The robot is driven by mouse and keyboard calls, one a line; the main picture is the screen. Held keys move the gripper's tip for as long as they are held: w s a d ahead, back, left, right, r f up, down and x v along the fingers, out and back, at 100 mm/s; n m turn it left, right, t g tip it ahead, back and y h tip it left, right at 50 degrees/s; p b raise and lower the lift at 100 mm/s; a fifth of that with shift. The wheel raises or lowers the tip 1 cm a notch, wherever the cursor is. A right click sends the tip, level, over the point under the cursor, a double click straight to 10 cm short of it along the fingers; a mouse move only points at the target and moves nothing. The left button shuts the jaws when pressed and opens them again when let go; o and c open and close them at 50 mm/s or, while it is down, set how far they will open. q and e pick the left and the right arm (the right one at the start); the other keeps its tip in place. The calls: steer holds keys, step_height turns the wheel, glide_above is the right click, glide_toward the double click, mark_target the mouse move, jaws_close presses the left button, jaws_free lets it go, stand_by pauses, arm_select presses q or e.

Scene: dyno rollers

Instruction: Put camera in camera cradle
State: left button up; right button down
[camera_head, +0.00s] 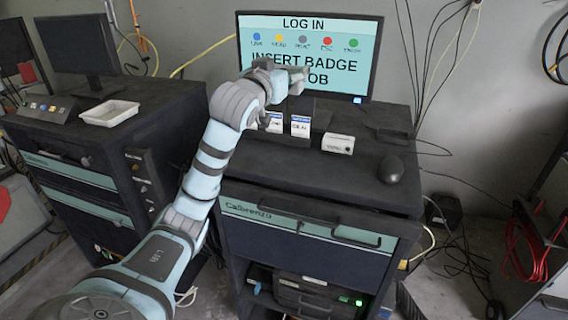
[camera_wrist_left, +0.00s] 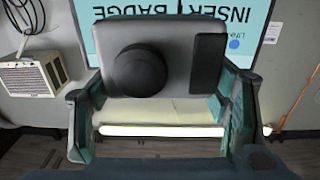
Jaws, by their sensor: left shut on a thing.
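My left gripper (camera_head: 294,80) is in front of the monitor, above the back of the right-hand cabinet top. In the left wrist view the same gripper (camera_wrist_left: 160,92) has its teal-padded fingers on both sides of a grey boxy camera (camera_wrist_left: 190,70). The camera has a round black lens and a dark grip strip, and it faces the wrist. The gripper is shut on it. In the head view the camera is mostly hidden by the gripper and hard to make out. I cannot identify the camera cradle for certain in either view. My right gripper is not in view.
The monitor (camera_head: 310,55) stands close behind the gripper. Badge cards (camera_head: 300,126), a small white box (camera_head: 338,144) and a black mouse (camera_head: 391,168) are on the cabinet top (camera_head: 370,190). A white tray (camera_head: 109,113) is on the left cabinet.

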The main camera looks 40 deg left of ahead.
arm_select(q)
steer(key=shift+d+f, duration=0.1)
steer(key=shift+f, duration=0.25)
step_height(320, 180, down, 19)
steer(key=shift+r+b, duration=0.15)
steer(key=shift+b, duration=0.75)
steer(key=shift+f, duration=0.3)
steer(key=o, duration=1.3)
